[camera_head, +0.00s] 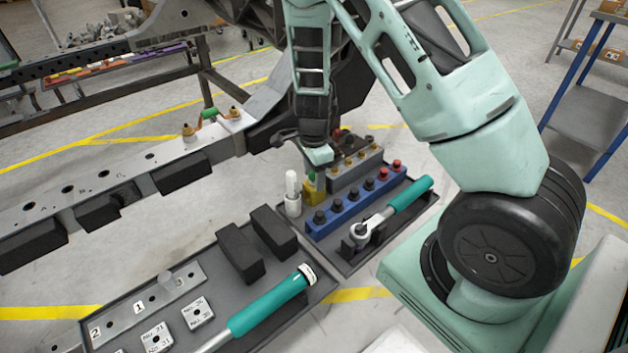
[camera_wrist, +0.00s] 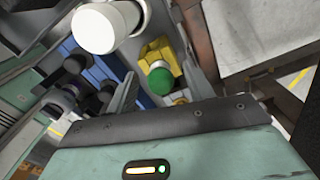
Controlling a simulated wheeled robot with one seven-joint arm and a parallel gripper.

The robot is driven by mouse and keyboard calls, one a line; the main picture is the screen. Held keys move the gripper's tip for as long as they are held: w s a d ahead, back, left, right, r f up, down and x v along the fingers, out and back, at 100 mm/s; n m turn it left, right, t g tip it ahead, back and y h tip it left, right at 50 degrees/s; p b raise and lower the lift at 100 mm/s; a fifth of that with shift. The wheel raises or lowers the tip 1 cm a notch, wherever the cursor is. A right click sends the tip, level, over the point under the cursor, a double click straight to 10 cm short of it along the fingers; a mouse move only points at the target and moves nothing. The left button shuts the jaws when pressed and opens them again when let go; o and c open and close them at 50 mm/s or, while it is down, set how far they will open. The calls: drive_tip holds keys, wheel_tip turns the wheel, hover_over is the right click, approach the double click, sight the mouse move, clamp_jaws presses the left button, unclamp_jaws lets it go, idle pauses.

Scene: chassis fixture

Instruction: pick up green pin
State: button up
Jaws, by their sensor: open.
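The green pin (camera_wrist: 160,81) shows its round green top in the wrist view, in a yellow holder (camera_wrist: 161,52). In the head view the green top (camera_head: 312,176) is small and sits just below my gripper (camera_head: 317,158), over the yellow holder (camera_head: 314,192). My gripper is open. In the wrist view its two grey fingers stand left and right of the green top, with gaps on both sides. I cannot tell how far the fingertips are above or around the pin. The pin's lower part is hidden.
A white bottle (camera_head: 292,190) stands close left of the holder; it looms large in the wrist view (camera_wrist: 104,28). A blue socket rack (camera_head: 350,205), a grey rack (camera_head: 352,170) and a teal-handled ratchet (camera_head: 408,196) are on the right tray. The chassis beam (camera_head: 130,180) lies left.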

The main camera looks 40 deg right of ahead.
clamp_jaws()
drive_tip(key=shift+r, duration=0.1)
wheel_tip(320, 180, up, 10)
drive_tip(key=p, duration=0.3)
drive_tip(key=shift+r, duration=0.1)
idle(0.3)
wheel_tip(320, 180, up, 6)
drive_tip(key=p, duration=0.7)
idle(0.4)
